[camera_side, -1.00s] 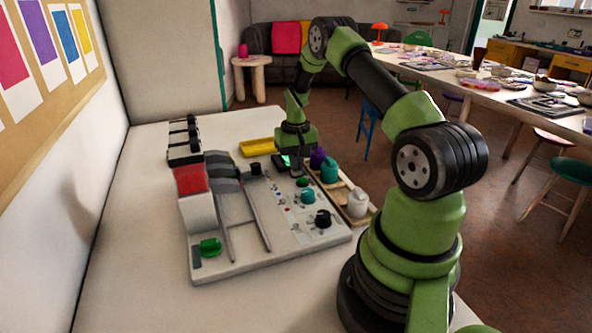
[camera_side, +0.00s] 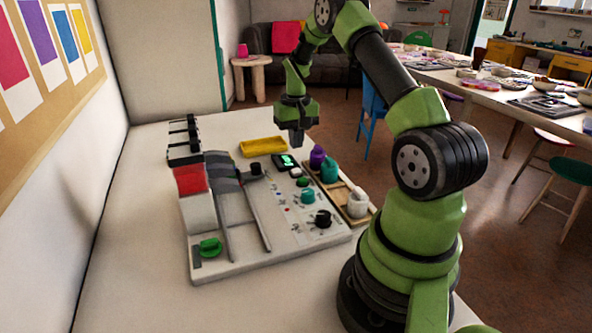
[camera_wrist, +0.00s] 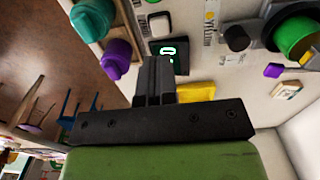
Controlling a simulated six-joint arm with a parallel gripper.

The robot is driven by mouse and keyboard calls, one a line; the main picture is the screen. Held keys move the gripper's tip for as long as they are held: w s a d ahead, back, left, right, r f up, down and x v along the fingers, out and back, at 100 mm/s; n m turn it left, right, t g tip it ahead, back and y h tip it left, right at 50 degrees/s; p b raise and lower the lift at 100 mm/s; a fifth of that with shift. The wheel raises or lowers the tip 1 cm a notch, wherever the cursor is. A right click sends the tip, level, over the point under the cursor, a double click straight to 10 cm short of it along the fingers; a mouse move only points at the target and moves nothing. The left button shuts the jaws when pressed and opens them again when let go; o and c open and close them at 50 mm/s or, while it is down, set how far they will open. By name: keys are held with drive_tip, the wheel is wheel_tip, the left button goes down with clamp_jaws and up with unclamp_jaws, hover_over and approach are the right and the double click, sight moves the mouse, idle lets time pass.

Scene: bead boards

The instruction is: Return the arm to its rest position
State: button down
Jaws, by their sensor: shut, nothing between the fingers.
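My gripper (camera_side: 297,139) is shut and empty. It hangs in the air above the far right part of the bead machine board (camera_side: 215,268), apart from it. In the wrist view its closed dark fingers (camera_wrist: 155,70) point at the board, near a small black display with a lit green digit (camera_wrist: 168,50). The display also shows in the side view (camera_side: 286,161), just below and left of the fingers.
A wooden tray (camera_side: 369,216) at the board's right holds purple (camera_side: 317,157), teal (camera_side: 329,170) and white (camera_side: 357,203) bottles. A yellow tray (camera_side: 263,147) lies behind. Black and teal knobs stand on the board. The air around my gripper is clear.

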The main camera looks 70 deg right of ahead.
drive_tip(key=a+r+n+t, duration=0.2)
drive_tip(key=a+r+t, duration=0.1)
drive_tip(key=a+r, duration=1.3)
drive_tip(key=s+a+r+n+t+y, duration=0.2)
drive_tip(key=s+a+r+n+t, duration=0.1)
drive_tip(key=s+a, duration=0.9)
drive_tip(key=shift+s+a+r+t, duration=0.4)
drive_tip(key=shift+s+r+t, duration=0.2)
drive_tip(key=shift+s+r, duration=0.5)
